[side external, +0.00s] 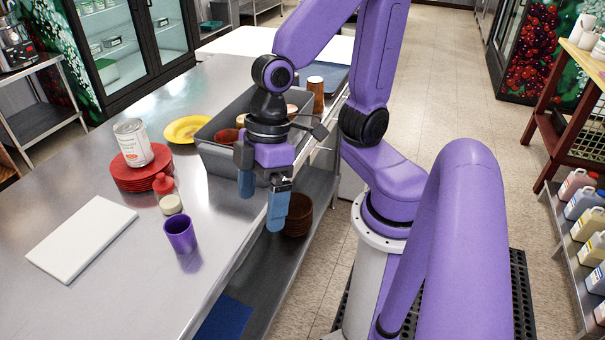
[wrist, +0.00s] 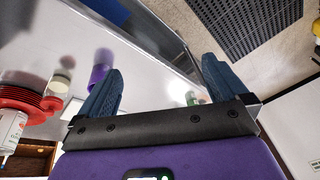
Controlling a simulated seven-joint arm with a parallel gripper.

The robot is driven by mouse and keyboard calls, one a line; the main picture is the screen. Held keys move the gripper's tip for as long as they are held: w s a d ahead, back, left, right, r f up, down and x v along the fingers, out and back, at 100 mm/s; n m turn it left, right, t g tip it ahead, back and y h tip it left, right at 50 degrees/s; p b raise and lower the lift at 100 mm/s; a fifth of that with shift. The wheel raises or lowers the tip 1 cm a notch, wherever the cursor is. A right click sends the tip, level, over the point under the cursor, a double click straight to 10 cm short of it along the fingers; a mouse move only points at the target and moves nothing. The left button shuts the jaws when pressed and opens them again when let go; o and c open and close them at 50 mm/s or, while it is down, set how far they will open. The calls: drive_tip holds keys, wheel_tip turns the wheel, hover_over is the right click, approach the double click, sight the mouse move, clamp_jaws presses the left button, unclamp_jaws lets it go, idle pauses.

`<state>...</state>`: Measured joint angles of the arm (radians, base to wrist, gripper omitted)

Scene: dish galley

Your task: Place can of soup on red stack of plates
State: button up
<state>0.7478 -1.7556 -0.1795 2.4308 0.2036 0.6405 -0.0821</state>
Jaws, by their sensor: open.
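The can of soup (side external: 133,142), white-labelled with a metal top, stands on the red stack of plates (side external: 140,175) on the steel table, leaning slightly in the picture. In the wrist view the can (wrist: 10,130) shows at the left edge, against the red plates (wrist: 28,99). My gripper (side external: 262,205) is open and empty, to the right of the plates by the grey bin, near the table's edge. Its blue fingers (wrist: 160,85) are spread wide in the wrist view with nothing between them.
A squeeze bottle (side external: 167,195) with a red top and a purple cup (side external: 180,234) stand right of the plates. A white board (side external: 82,238) lies in front. A yellow plate (side external: 187,129) sits behind, beside the grey bin (side external: 222,158) holding dishes.

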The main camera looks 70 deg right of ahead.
drive_tip(key=s+d+n+h, duration=0.1)
drive_tip(key=s+d, duration=0.3)
drive_tip(key=d, duration=0.4)
drive_tip(key=shift+s+n+h, duration=0.35)
drive_tip(key=shift+n+h, duration=0.05)
drive_tip(key=shift+h, duration=0.5)
